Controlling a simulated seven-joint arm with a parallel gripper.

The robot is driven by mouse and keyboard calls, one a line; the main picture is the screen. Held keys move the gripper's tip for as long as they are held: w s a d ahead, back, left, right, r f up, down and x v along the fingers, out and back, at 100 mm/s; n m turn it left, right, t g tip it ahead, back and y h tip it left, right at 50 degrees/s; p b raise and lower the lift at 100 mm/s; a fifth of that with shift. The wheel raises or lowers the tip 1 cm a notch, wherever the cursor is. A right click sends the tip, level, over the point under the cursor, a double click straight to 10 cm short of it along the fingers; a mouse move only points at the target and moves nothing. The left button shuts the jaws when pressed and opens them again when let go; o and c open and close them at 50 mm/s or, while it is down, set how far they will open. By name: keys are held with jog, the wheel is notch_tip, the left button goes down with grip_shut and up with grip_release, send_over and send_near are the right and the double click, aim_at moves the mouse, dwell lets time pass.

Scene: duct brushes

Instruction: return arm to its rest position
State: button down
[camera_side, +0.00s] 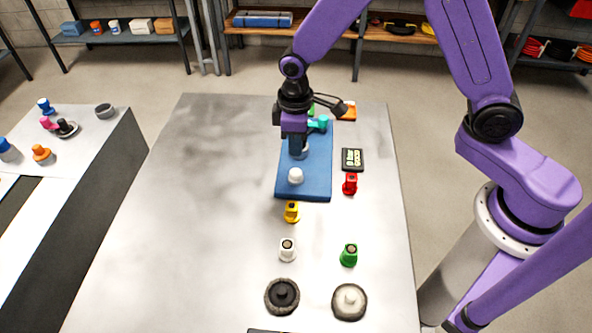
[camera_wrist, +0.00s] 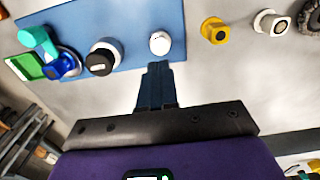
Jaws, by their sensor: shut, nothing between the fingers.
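My gripper (camera_side: 298,153) hangs fingers down over the blue mat (camera_side: 318,182) on the metal table. In the wrist view its dark fingers (camera_wrist: 158,68) are together with nothing between them. A white knob-shaped piece (camera_side: 296,176) stands on the mat just in front of the fingers; it also shows in the wrist view (camera_wrist: 160,43), apart from the fingertips. A black-and-white piece (camera_wrist: 103,57), a blue piece (camera_wrist: 62,66) and a teal piece (camera_wrist: 38,40) are on the mat's other end. In the side view my gripper partly hides the mat's back half.
Beside the mat are a black display box (camera_side: 352,159) and a red piece (camera_side: 350,184). Toward the front stand yellow (camera_side: 291,212), white (camera_side: 287,250) and green (camera_side: 349,255) pieces and two round brushes (camera_side: 282,296) (camera_side: 350,301). The table's left half (camera_side: 190,200) is clear.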

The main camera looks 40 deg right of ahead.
jog(key=s+d+r+n, duration=0.1)
jog(key=s+d+r, duration=0.3)
jog(key=s, duration=0.4)
jog(key=s+d+r+n, duration=0.1)
jog(key=s+d+r, duration=0.3)
jog(key=s, duration=0.5)
jog(key=s+d+r+n, duration=0.1)
jog(key=s+d+r, duration=0.3)
jog(key=s, duration=0.4)
jog(key=shift+s+r+n, duration=0.3)
jog(key=shift+s+r, duration=0.05)
jog(key=shift+s, duration=0.05)
